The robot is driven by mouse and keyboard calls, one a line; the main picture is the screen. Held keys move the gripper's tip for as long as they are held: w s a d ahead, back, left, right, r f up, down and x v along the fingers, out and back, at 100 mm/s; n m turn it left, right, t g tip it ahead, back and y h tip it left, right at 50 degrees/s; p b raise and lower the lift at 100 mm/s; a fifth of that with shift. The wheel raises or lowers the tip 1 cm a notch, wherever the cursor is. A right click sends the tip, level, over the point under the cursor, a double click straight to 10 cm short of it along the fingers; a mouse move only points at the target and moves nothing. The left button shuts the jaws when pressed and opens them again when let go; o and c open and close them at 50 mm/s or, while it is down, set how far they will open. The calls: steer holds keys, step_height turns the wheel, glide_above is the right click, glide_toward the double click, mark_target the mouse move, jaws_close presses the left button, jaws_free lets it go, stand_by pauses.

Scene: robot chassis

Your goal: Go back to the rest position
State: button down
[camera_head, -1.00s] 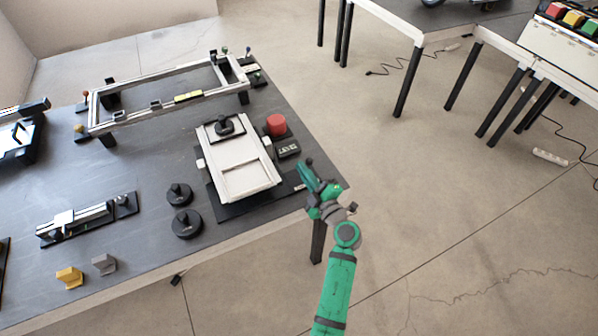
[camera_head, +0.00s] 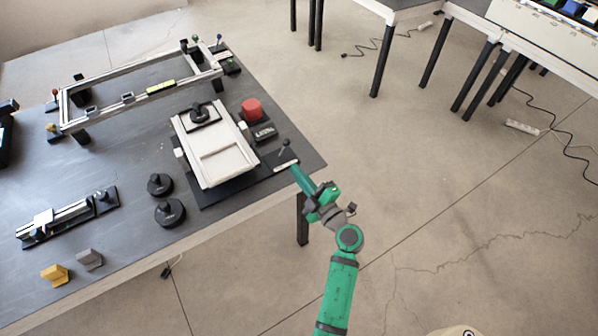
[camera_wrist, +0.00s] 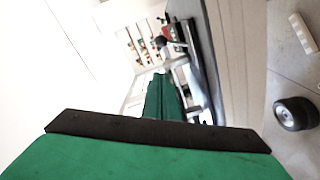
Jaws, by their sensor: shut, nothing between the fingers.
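My green arm reaches up from the bottom of the head view. My gripper (camera_head: 303,180) is at the right front corner of the dark table (camera_head: 110,166), pointing up and left. It is shut and holds nothing. A small lever with a black knob (camera_head: 285,148) stands on the table just beyond the fingertips; I cannot tell whether they touch. In the wrist view the green gripper (camera_wrist: 163,98) points toward the table edge and the things on it.
The table bears a white tray-like panel (camera_head: 222,160), a red button (camera_head: 252,109), a metal frame (camera_head: 122,107) and two black knobbed discs (camera_head: 170,212). Other tables (camera_head: 470,42) stand at upper right. Power strips (camera_head: 522,127) and cables lie on the floor. Floor right of my arm is mostly clear.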

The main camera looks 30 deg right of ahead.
steer(key=shift+a, duration=0.1)
steer(key=s+a+m+t, duration=0.1)
steer(key=s+a+m, duration=0.1)
steer(key=s+a, duration=0.6)
steer(key=s+a+m+t, duration=0.1)
steer(key=s+a+m, duration=0.1)
steer(key=s+a, duration=0.6)
steer(key=s+a+m+g, duration=0.2)
steer(key=s+a+m, duration=0.2)
steer(key=s, duration=0.6)
steer(key=s+a+m+g+h, duration=0.1)
steer(key=s+a+m+g, duration=0.1)
steer(key=s+a+m, duration=0.3)
steer(key=s+a, duration=0.1)
steer(key=s, duration=0.3)
steer(key=shift+s+a+r+g, duration=0.2)
steer(key=shift+s+r+g, duration=0.05)
steer(key=shift+s+g, duration=0.15)
